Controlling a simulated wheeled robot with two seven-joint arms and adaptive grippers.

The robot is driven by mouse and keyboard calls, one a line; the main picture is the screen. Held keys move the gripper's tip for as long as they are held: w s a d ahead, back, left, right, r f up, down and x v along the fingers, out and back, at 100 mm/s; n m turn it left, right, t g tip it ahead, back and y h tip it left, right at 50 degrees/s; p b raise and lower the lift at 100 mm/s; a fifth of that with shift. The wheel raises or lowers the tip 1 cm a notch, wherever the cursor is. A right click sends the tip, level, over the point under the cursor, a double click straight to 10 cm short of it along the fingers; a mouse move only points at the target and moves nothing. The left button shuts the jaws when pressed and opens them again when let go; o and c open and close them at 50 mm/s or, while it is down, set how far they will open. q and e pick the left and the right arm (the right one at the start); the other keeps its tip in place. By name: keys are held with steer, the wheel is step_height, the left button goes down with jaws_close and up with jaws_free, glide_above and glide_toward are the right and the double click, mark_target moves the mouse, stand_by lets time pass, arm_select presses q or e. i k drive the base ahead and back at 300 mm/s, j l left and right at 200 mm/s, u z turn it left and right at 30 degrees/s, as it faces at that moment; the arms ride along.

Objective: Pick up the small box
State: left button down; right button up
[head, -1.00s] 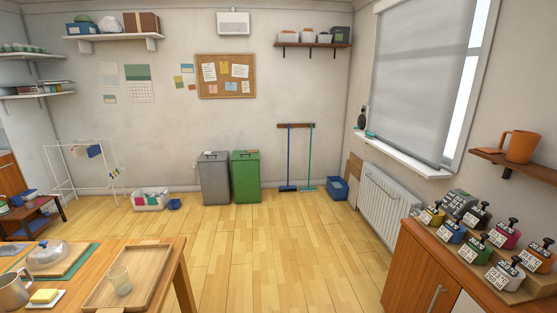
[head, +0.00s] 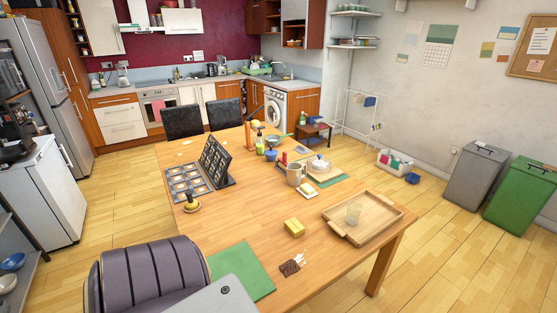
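A small yellow block, which looks like the small box (head: 294,228), lies on the wooden table (head: 265,215) in the head view. It sits left of a wooden tray (head: 338,225), apart from it, with bare tabletop around it. Its details are too small to make out. Neither of my grippers is in view.
A brown patch or flat item (head: 290,267) and a green mat (head: 240,272) lie near the front edge. A metal pot (head: 296,174) and a black upright panel (head: 215,162) stand farther back. A dark padded chair (head: 150,278) is at the near left.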

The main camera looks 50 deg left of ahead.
mark_target(292, 225)
steer(key=u, duration=1.55)
steer(key=k+j+z, duration=0.2)
steer(key=j+z, duration=0.2)
steer(key=j, duration=0.2)
steer(key=k+j+z, duration=0.2)
steer(key=i+j, duration=0.05)
steer(key=i, duration=0.05)
